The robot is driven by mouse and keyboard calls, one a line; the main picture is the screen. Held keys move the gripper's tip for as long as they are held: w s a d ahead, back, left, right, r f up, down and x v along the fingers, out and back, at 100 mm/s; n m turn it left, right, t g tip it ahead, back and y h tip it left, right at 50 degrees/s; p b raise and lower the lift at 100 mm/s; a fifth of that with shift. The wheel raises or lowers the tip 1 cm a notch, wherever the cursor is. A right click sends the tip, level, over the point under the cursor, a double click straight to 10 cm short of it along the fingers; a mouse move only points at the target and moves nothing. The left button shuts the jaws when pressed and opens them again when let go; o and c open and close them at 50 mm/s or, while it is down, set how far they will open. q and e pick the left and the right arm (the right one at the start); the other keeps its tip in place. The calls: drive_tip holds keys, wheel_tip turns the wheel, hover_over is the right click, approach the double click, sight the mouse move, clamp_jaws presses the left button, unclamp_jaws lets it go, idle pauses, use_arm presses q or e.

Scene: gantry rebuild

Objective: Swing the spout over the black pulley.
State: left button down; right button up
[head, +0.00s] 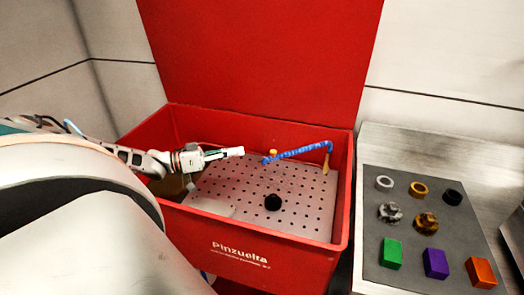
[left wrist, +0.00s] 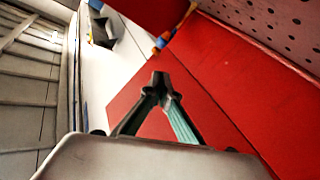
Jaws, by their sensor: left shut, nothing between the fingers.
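The blue spout (head: 298,151) stretches across the back right of a red parts washer. Its right end bends down at a tan piece (head: 327,162); its left end is free above the perforated tray. A black pulley (head: 273,202) sits on the tray, nearer the front than the spout, whose free end is behind it. My left gripper (head: 240,152) is shut and empty, to the left of the spout's free end with a small gap. In the left wrist view its fingertips (left wrist: 160,79) meet, and a blue and orange piece, probably the spout (left wrist: 163,40), shows beyond them. My right gripper is out of view.
The washer's red lid (head: 262,60) stands open behind. The red front wall (head: 250,255) rims the perforated tray (head: 240,195). On the right, a grey mat (head: 400,285) on a metal bench holds rings, gears and coloured blocks. The tray's middle is mostly clear.

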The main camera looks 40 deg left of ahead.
use_arm(q)
drive_tip(key=w+d+n+y+b, duration=0.1)
drive_tip(key=w+d+n+b, duration=0.2)
drive_tip(key=w+n, duration=0.4)
drive_tip(key=d+n, duration=0.1)
drive_tip(key=n, duration=0.5)
drive_tip(key=shift+w+d+f+t+y, duration=0.25)
drive_tip(key=shift+d+f+t+y, duration=0.05)
drive_tip(key=shift+d+f+y, duration=0.1)
idle(0.4)
